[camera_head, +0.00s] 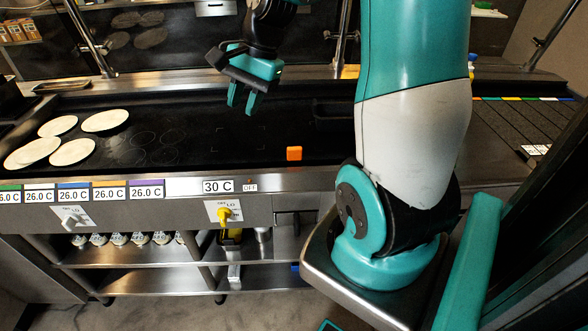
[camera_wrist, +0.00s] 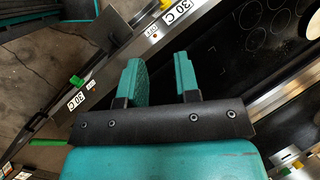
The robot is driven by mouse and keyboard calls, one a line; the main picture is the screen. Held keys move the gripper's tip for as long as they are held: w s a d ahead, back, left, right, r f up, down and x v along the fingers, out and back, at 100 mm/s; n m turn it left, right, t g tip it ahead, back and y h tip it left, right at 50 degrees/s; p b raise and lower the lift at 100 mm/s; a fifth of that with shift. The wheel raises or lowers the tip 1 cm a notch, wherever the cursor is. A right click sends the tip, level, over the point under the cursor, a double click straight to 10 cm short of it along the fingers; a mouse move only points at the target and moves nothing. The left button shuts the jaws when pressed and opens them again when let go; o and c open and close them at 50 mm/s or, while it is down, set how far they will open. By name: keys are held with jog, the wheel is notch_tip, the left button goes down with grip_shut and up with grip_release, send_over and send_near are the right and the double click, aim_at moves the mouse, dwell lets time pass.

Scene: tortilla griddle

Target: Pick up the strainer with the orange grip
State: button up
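A small orange block (camera_head: 294,153), which looks like the strainer's grip, sits at the front edge of the black griddle (camera_head: 200,125) in the head view. A dark, low rectangular shape (camera_head: 335,112) lies behind and right of it; I cannot tell whether it is the strainer's basket. My gripper (camera_head: 242,100) is above the griddle, left of and farther back than the orange block. Its two teal fingers are apart and empty, as the wrist view also shows (camera_wrist: 158,68).
Several pale tortillas (camera_head: 70,152) lie on the griddle's left part. Metal posts (camera_head: 340,40) rise along its back edge. A yellow knob (camera_head: 224,214) sticks out of the front panel. The griddle's middle is clear.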

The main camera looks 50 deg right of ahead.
jog(key=s+d+f+m, duration=0.1)
jog(key=d+f+m, duration=0.1)
jog(key=d+m, duration=0.3)
jog(key=s+d+f+m, duration=0.1)
jog(key=d+f+m, duration=0.2)
jog(key=d, duration=0.5)
jog(key=m+t+b, duration=0.1)
jog(key=m, duration=0.4)
send_near(296, 147)
jog(key=shift+h, duration=0.3)
jog(key=x, duration=0.3)
jog(key=p+x, duration=0.1)
jog(key=x, duration=0.2)
jog(key=shift+w+a+f, duration=0.2)
jog(key=shift+a, duration=0.1)
jog(key=shift+p+x, duration=0.8)
jog(key=shift+x, duration=2.2)
jog(key=shift+s, duration=0.1)
jog(key=shift+c, duration=0.4)
grip_shut()
